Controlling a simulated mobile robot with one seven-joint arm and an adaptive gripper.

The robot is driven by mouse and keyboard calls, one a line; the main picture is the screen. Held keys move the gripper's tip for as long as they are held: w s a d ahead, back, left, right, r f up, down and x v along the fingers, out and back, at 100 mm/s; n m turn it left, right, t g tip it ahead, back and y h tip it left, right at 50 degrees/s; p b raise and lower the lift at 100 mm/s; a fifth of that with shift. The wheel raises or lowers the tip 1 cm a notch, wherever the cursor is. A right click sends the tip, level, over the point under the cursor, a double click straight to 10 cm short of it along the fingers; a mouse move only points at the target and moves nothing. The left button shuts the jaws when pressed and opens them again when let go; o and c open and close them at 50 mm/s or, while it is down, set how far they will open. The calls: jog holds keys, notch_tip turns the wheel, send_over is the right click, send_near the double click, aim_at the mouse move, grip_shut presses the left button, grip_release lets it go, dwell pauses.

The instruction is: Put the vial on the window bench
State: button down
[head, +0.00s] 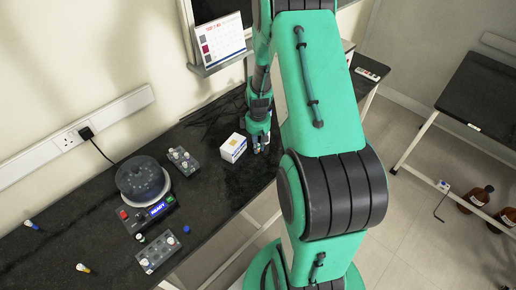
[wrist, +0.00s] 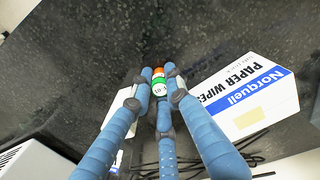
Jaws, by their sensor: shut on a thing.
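My gripper (head: 261,147) reaches down over the black bench (head: 215,200), just right of a white box. In the wrist view its blue fingers (wrist: 158,88) are shut around a small vial (wrist: 159,87) with a green and white top and an orange part behind it. The fingers hide most of the vial's body. I cannot tell whether the vial touches the bench surface. No label shows which surface is the window bench; a separate dark table (head: 485,95) stands at the right.
The paper wipes box (wrist: 247,92) is close beside the fingers. A centrifuge (head: 143,180), two vial racks (head: 183,160) (head: 158,252) and loose vials (head: 31,226) (head: 83,268) occupy the bench's left part. Brown bottles (head: 475,198) stand at the right. Black cables (wrist: 215,160) lie near the wall.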

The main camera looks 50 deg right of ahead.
jog(key=shift+r, duration=0.5)
notch_tip(320, 180, up, 3)
jog(key=shift+s+a+f+p, duration=0.1)
jog(key=shift+p, duration=0.6)
jog(key=s+a, duration=0.3)
jog(key=s, duration=0.1)
jog(key=s+a+p, duration=0.1)
jog(key=s+a, duration=0.2)
jog(key=s, duration=0.1)
jog(key=s+a+r+p, duration=0.1)
jog(key=s+a, duration=0.1)
jog(key=s, duration=0.3)
jog(key=shift+a+r, duration=0.1)
jog(key=shift+a, duration=0.3)
